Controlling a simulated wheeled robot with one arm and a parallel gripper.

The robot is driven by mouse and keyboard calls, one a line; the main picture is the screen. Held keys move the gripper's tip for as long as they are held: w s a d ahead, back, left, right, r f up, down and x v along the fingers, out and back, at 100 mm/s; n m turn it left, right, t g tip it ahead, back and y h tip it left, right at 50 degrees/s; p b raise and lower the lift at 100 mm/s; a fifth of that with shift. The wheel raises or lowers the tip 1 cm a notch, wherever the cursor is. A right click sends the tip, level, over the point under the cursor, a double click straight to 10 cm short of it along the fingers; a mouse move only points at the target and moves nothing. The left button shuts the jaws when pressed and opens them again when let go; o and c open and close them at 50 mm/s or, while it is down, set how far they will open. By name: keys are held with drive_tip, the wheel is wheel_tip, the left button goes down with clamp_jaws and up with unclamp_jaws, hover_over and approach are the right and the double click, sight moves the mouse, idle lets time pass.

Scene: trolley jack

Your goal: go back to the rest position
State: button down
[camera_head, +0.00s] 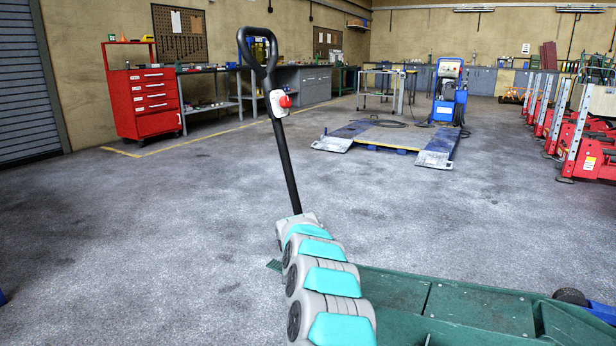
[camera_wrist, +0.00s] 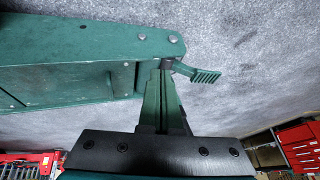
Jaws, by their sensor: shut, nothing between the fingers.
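The green trolley jack (camera_head: 470,305) lies low on the floor at the bottom right of the head view. Its green side and rounded end also show in the wrist view (camera_wrist: 80,45). A ribbed green pedal (camera_wrist: 205,76) sticks out from that end. A black handle (camera_head: 285,160) with a loop top and a white and red knob (camera_head: 280,102) rises behind my arm. My gripper (camera_wrist: 167,66) is shut and empty, its fingertips close beside the pedal's root in the picture; I cannot tell whether they touch. In the head view my arm hides the gripper.
A blue and grey low platform (camera_head: 385,137) stands on the floor ahead. A red tool cabinet (camera_head: 145,95) and workbenches line the back left. Red machines (camera_head: 595,150) stand at the right. The grey floor at left and middle is clear.

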drive_tip(key=s+d+r+n+g+y+p, duration=0.1)
drive_tip(key=s+d+r+n+g+p, duration=0.1)
drive_tip(key=s+r, duration=0.95)
drive_tip(key=s+d+r+n+g+y+p, duration=0.1)
drive_tip(key=s+d+r+n+g+p, duration=0.15)
drive_tip(key=s+r, duration=0.85)
drive_tip(key=s+d+p, duration=0.1)
drive_tip(key=s+d, duration=0.3)
drive_tip(key=s, duration=0.9)
drive_tip(key=s+d+g+h, duration=0.1)
drive_tip(key=s+d, duration=0.3)
drive_tip(key=s, duration=0.9)
drive_tip(key=s+d+g+p, duration=0.1)
drive_tip(key=s+d, duration=0.4)
drive_tip(key=s, duration=0.8)
drive_tip(key=shift+s+f+h+p, duration=0.3)
drive_tip(key=shift+f+p, duration=0.05)
drive_tip(key=shift+f, duration=0.1)
drive_tip(key=shift+g, duration=0.25)
